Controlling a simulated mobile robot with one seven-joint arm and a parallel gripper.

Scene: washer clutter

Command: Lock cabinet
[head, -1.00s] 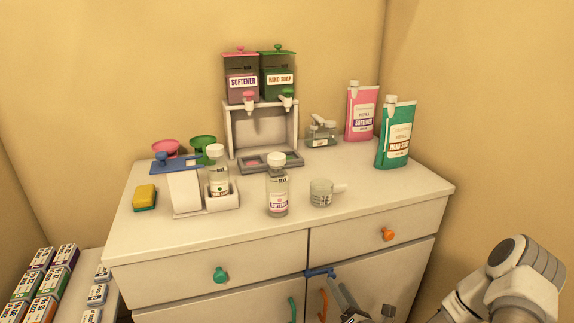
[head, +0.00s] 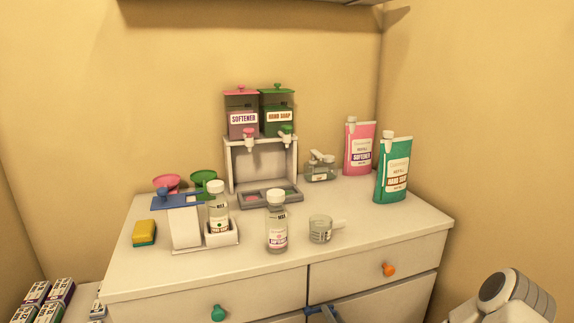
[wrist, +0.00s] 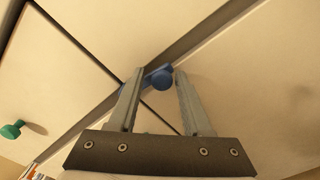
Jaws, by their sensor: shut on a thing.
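The white cabinet (head: 220,283) stands against the wall, with drawers at the top and doors below that are cut off in the head view. A blue latch (wrist: 161,80) sits at the seam between the cabinet panels. It also shows at the bottom edge of the head view (head: 316,309). My gripper (wrist: 158,72) has its two fingers on either side of the latch's round blue knob and is shut on it. The latch bar lies slanted in the wrist view. The part of the latch behind the fingers is hidden.
A green knob (head: 218,313) and an orange knob (head: 388,269) stick out from the drawers. The cabinet top holds a dispenser stand (head: 232,166), bottles, a glass cup (head: 320,229), a sponge (head: 144,233) and refill packs (head: 394,168). Small boxes are at lower left.

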